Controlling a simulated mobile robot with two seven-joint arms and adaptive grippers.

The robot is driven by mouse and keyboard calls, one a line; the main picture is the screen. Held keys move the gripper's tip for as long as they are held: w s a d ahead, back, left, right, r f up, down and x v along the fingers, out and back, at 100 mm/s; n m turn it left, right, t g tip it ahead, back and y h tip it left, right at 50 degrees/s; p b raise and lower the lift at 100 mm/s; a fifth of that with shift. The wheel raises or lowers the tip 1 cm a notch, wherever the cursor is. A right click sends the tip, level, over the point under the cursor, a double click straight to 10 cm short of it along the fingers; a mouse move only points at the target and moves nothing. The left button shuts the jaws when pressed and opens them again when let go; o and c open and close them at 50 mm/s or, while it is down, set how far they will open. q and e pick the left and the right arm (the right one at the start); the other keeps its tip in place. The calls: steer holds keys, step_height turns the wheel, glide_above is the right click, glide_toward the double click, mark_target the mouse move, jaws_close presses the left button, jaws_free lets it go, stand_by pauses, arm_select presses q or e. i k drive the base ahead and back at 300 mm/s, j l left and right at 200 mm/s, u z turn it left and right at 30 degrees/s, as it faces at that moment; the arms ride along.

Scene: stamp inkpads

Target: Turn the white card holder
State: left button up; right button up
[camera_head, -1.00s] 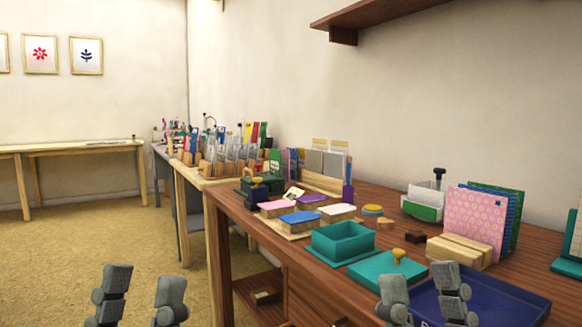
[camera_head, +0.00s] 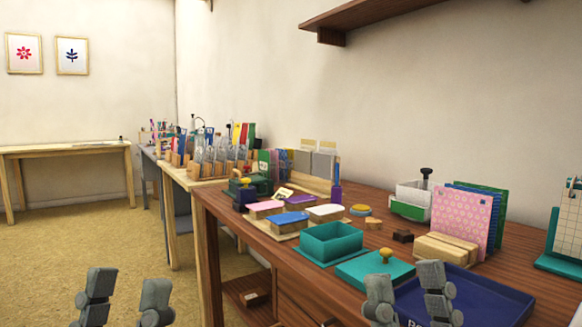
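A white card holder (camera_head: 412,195) with a green front panel stands toward the back right of the brown table. A dark-knobbed stamp (camera_head: 426,176) shows at its right rear. My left gripper (camera_head: 122,300) is at the bottom left, over the floor, with its two fingers apart and nothing between them. My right gripper (camera_head: 408,295) is at the bottom right, in front of the blue tray, with its fingers apart and empty. Both grippers are well away from the white holder.
A wooden holder (camera_head: 446,250) with pink and blue cards stands right of the white holder. A teal box (camera_head: 332,243), a teal lid (camera_head: 374,271) and a dark blue tray (camera_head: 470,302) lie in front. Several inkpads (camera_head: 267,207) sit at left. A shelf (camera_head: 372,14) hangs above.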

mark_target(409, 201)
steer(key=k, duration=0.45)
steer(key=z, duration=0.4)
steer(key=k+z, duration=0.15)
steer(key=z, duration=0.3)
steer(key=l+z, duration=0.1)
steer(key=z, duration=0.3)
steer(key=j+z, duration=0.15)
steer(key=z, duration=0.25)
steer(key=k+j+z, duration=0.1)
steer(key=z, duration=0.3)
steer(key=k+j+z, duration=0.1)
steer(key=z, duration=0.3)
steer(key=k+j, duration=0.25)
steer(key=j, duration=0.15)
steer(key=k+j, duration=0.25)
steer(key=j, duration=0.15)
steer(key=k+j, duration=0.45)
steer(key=j, duration=0.3)
steer(key=k+j, duration=0.25)
steer(key=j, duration=0.15)
steer(key=i+j, duration=0.1)
steer(key=i, duration=1.3)
